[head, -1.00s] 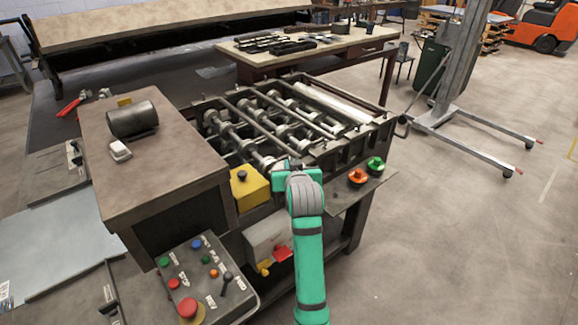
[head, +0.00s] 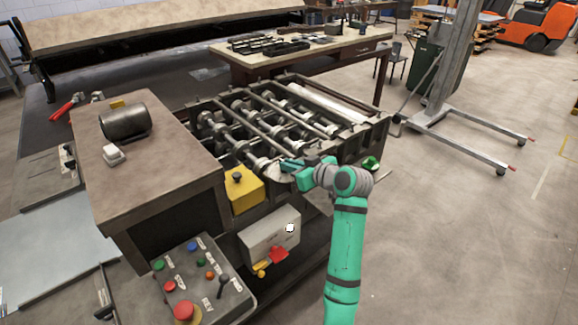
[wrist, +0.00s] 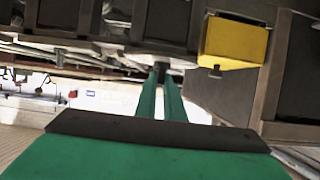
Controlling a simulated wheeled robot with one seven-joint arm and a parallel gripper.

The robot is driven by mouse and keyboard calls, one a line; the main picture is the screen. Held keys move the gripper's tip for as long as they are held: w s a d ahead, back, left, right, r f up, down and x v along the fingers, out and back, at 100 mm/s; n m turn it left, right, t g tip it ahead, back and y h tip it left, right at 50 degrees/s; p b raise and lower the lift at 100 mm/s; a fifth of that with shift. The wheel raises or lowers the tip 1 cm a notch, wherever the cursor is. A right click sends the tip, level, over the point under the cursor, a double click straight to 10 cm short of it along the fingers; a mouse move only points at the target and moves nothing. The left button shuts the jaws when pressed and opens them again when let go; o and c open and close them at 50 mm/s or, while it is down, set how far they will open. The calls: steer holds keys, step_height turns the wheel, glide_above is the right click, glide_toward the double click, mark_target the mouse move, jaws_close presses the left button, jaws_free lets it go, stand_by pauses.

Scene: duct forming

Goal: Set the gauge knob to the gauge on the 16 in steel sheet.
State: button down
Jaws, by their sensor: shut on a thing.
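My gripper (head: 287,164) reaches in from the right to the near side of the roll-forming machine (head: 262,128), beside a pale round dial face (head: 277,180). In the wrist view my gripper (wrist: 161,76) has its two green fingers close together, with a small dark knob (wrist: 162,67) at their tips. This appears to be the gauge knob; its setting cannot be read. A pale steel sheet (head: 60,215) lies at the left; its label, at the picture's left edge, is too small to read.
A yellow box (head: 242,190) with a black knob stands left of my gripper; it also shows in the wrist view (wrist: 235,42). A grey box (head: 262,238) hangs below. A control panel (head: 203,285) is in front.

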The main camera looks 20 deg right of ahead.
steer(key=shift+f, duration=0.6)
steer(key=c, duration=1.9)
jaws_free()
steer(key=shift+o, duration=0.2)
steer(key=shift+r, duration=0.3)
steer(key=v, duration=1)
steer(key=shift+s, duration=0.35)
steer(key=shift+d+r, duration=0.1)
steer(key=shift+r, duration=0.05)
steer(key=shift+d, duration=0.1)
